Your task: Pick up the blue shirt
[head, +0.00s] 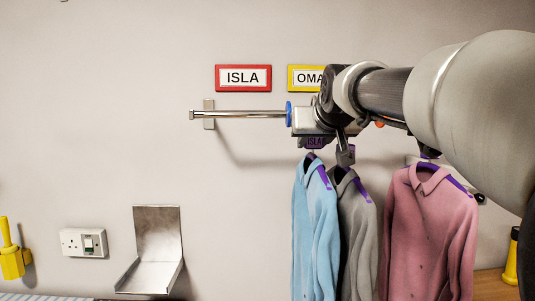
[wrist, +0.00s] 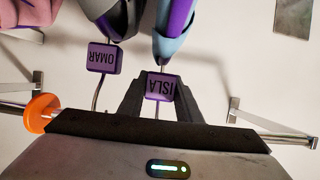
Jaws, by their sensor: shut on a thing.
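The blue shirt (head: 314,225) hangs on a purple hanger below the wall rail, left of a grey shirt (head: 357,235). Its hanger carries a purple tag reading ISLA (head: 315,142). In the wrist view the same tag (wrist: 160,87) sits between the dark fingers of my gripper (wrist: 160,100), which is shut on that hanger at the tag. The blue shirt also shows at the top of the wrist view (wrist: 171,45). In the head view my gripper (head: 330,147) is at the rail, above the blue and grey shirts, and partly hides the hanger tops.
A pink shirt (head: 430,230) hangs to the right, below my arm. The OMAR tag (wrist: 103,57) is close beside my gripper. The rail (head: 245,114) is bare to the left, under the red-framed ISLA sign (head: 243,78). A metal bracket (head: 155,250) and socket (head: 84,243) are lower left.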

